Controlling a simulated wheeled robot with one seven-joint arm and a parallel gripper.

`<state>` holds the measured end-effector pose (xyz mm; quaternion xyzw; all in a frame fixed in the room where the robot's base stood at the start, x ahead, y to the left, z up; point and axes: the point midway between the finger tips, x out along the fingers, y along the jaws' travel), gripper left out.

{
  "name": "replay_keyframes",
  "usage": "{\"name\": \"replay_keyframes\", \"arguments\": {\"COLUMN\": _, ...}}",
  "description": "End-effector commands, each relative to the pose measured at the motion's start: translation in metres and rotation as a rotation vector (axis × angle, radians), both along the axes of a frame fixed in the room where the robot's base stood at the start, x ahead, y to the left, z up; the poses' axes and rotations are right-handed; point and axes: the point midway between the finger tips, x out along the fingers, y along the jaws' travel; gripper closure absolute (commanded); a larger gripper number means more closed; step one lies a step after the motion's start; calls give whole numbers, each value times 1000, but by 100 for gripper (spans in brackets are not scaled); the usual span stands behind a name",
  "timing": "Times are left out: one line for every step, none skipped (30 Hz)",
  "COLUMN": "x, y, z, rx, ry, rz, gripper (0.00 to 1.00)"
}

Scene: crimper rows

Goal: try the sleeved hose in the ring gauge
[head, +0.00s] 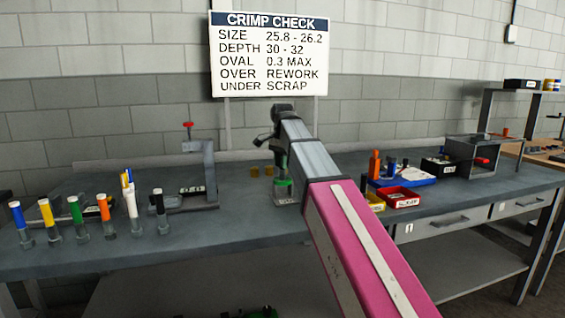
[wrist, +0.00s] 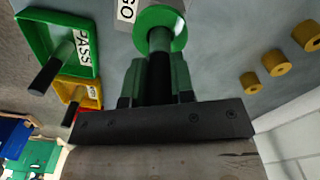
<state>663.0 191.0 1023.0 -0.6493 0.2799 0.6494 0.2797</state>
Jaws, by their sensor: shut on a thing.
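My gripper (wrist: 158,80) is shut on a black hose (wrist: 160,64). In the head view, my gripper (head: 283,172) hangs over the grey gauge stand (head: 287,197) in the middle of the bench. There the hose is mostly hidden by my arm and fingers.
Several brass rings (wrist: 277,63) lie at right. A red tray (head: 402,197) and a row of coloured hoses (head: 77,212) flank the stand.

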Motion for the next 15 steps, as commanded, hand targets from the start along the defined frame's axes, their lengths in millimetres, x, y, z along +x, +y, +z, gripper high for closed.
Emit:
{"name": "replay_keyframes", "arguments": {"x": 0, "y": 0, "z": -1, "rx": 0, "ry": 0, "rz": 0, "gripper": 100}}
{"name": "replay_keyframes", "arguments": {"x": 0, "y": 0, "z": -1, "rx": 0, "ry": 0, "rz": 0, "gripper": 100}}
{"name": "replay_keyframes", "arguments": {"x": 0, "y": 0, "z": -2, "rx": 0, "ry": 0, "rz": 0, "gripper": 100}}
{"name": "replay_keyframes", "arguments": {"x": 0, "y": 0, "z": -2, "rx": 0, "ry": 0, "rz": 0, "gripper": 100}}
{"name": "replay_keyframes", "arguments": {"x": 0, "y": 0, "z": -2, "rx": 0, "ry": 0, "rz": 0, "gripper": 100}}
{"name": "replay_keyframes", "arguments": {"x": 0, "y": 0, "z": -3, "rx": 0, "ry": 0, "rz": 0, "gripper": 100}}
{"name": "replay_keyframes", "arguments": {"x": 0, "y": 0, "z": -3, "rx": 0, "ry": 0, "rz": 0, "gripper": 100}}
{"name": "replay_keyframes", "arguments": {"x": 0, "y": 0, "z": -4, "rx": 0, "ry": 0, "rz": 0, "gripper": 100}}
{"name": "replay_keyframes", "arguments": {"x": 0, "y": 0, "z": -4, "rx": 0, "ry": 0, "rz": 0, "gripper": 100}}
{"name": "replay_keyframes", "arguments": {"x": 0, "y": 0, "z": -4, "rx": 0, "ry": 0, "rz": 0, "gripper": 100}}
{"name": "replay_keyframes", "arguments": {"x": 0, "y": 0, "z": -5, "rx": 0, "ry": 0, "rz": 0, "gripper": 100}}
{"name": "replay_keyframes", "arguments": {"x": 0, "y": 0, "z": -5, "rx": 0, "ry": 0, "rz": 0, "gripper": 100}}
{"name": "replay_keyframes", "arguments": {"x": 0, "y": 0, "z": -6, "rx": 1, "ry": -1, "rz": 0, "gripper": 100}}
{"name": "replay_keyframes", "arguments": {"x": 0, "y": 0, "z": -6, "rx": 1, "ry": -1, "rz": 0, "gripper": 100}}
{"name": "replay_keyframes", "arguments": {"x": 0, "y": 0, "z": -7, "rx": 1, "ry": -1, "rz": 0, "gripper": 100}}
